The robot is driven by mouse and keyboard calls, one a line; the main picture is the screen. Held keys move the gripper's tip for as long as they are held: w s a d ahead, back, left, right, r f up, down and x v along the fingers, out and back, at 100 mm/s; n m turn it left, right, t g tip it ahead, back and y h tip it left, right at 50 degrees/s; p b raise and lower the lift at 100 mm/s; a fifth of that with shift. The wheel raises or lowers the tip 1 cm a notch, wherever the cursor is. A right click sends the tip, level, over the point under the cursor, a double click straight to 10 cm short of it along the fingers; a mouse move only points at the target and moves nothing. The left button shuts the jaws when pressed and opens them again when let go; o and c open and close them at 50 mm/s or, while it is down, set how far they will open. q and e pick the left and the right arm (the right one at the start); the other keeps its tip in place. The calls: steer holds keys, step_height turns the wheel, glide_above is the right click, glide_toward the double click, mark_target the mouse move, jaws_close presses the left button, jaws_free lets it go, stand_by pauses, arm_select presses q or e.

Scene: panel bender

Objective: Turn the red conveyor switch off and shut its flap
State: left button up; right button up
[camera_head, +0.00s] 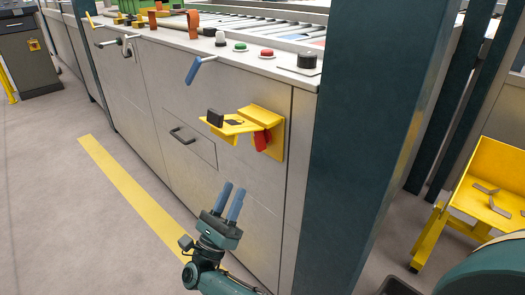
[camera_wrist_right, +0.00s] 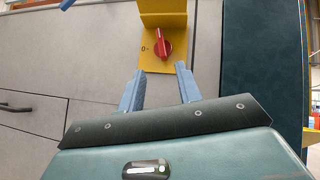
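A yellow switch plate (camera_head: 275,122) is fixed to the grey cabinet front near its right end. Its yellow flap (camera_head: 232,125) stands out from the plate, raised, with a dark block at its outer end. The red switch (camera_head: 262,140) is partly hidden under it. In the right wrist view the red switch (camera_wrist_right: 165,43) shows uncovered, its handle roughly upright, with a "0" mark to its left; the flap (camera_wrist_right: 163,13) is above it. My right gripper (camera_head: 233,187) is open and empty, below and apart from the switch. My left gripper is not in view.
A blue-handled lever (camera_head: 200,68) and a drawer handle (camera_head: 184,135) project from the cabinet left of the switch. A dark teal post (camera_head: 365,150) stands close on the right. A yellow stand (camera_head: 490,190) is farther right. The floor before the cabinet is clear.

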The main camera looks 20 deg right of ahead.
mark_target(255, 141)
steer(key=p+x, duration=0.4)
steer(key=x, duration=0.8)
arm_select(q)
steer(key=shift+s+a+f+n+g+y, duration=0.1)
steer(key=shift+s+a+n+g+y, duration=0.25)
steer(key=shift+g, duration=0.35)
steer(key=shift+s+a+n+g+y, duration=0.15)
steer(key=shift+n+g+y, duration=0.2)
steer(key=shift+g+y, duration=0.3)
arm_select(e)
steer(key=shift+w+d+r, duration=0.2)
steer(key=shift+d+r, duration=0.15)
steer(key=shift+c, duration=0.5)
jaws_close()
